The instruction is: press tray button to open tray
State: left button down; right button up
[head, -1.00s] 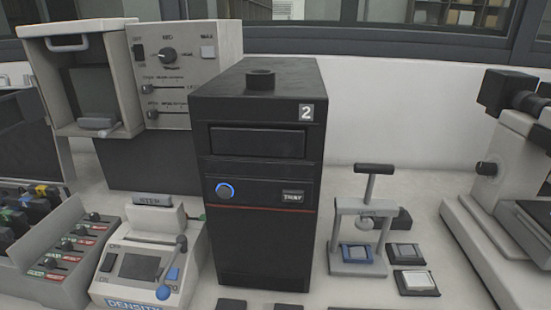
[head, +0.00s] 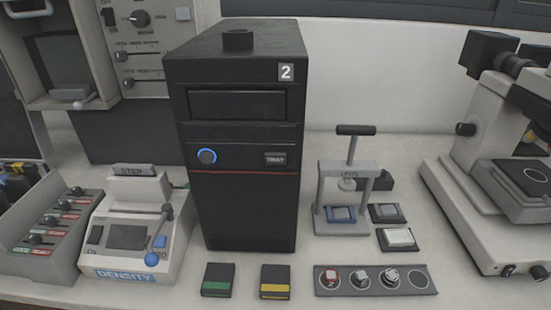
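A tall black machine (head: 243,215) marked "2" stands upright in the middle of the bench. The tray button (head: 275,159), a small dark label-like key reading TRAY, sits on the right of its front, above a thin red line. A round knob with a blue lit ring (head: 207,156) is to its left on the same panel. A dark rectangular panel (head: 237,104) above them looks closed, and no tray sticks out. Neither of my grippers shows in the head view.
A density meter (head: 133,235) stands close on the left. A small hand press (head: 347,190) and a microscope (head: 500,160) stand on the right. Green-striped (head: 219,280) and yellow-striped (head: 275,282) boxes and a holder strip (head: 428,290) lie in front.

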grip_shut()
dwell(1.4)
